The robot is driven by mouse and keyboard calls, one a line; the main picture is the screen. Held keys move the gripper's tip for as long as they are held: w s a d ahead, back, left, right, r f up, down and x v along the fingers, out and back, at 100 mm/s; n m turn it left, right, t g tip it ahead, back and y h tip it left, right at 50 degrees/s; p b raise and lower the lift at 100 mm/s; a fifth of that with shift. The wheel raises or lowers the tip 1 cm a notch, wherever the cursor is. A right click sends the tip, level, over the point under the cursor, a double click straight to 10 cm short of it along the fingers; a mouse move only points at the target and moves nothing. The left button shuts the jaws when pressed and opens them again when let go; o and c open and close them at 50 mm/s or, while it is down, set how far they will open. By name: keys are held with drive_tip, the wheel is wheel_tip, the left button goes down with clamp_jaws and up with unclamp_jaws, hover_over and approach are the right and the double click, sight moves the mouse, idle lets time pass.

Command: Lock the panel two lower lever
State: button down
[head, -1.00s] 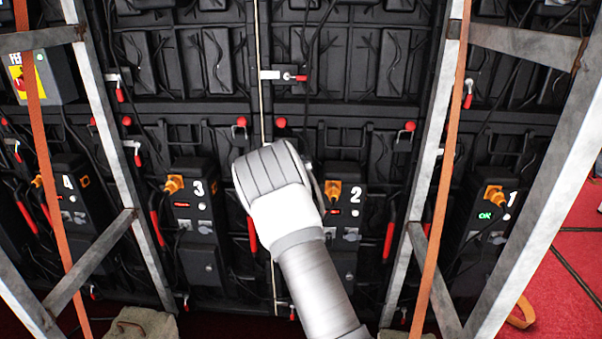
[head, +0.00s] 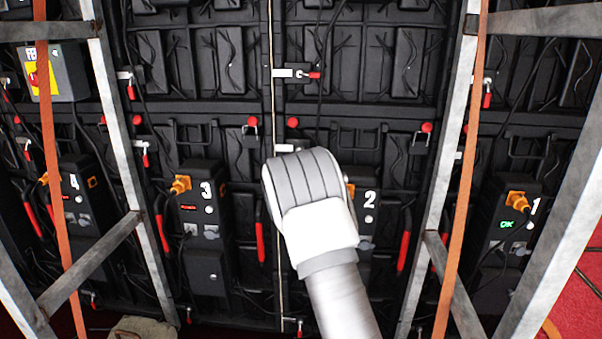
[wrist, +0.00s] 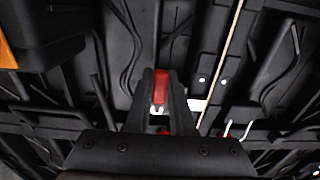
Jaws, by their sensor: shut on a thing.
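Panel two, black with a white "2" (head: 370,197) on its power box, is right of the pale vertical seam (head: 278,110) in the head view. My arm's wrist hides the spot beside that box and seam, and my fingers are hidden there too. In the wrist view, my gripper (wrist: 160,84) is shut on a red lever handle (wrist: 160,90) held between its dark fingers. A white latch piece (wrist: 197,104) shows beside it, toward the seam. The lever's pivot is mostly hidden. The upper lever (head: 314,75) lies sideways, its red handle pointing right from its white latch.
Metal frame legs (head: 122,130) and orange straps (head: 462,170) stand in front of the panels on both sides. Red handles (head: 260,240) flank the power boxes. An orange plug (head: 180,185) and cables hang on panel three's box.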

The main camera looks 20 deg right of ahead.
idle(0.4)
drive_tip(key=c, duration=0.8)
unclamp_jaws()
drive_tip(key=p+v, duration=0.3)
drive_tip(key=v, duration=1.4)
drive_tip(key=shift+s+a+p, duration=0.1)
drive_tip(key=shift+s+p, duration=0.1)
drive_tip(key=shift+p, duration=0.1)
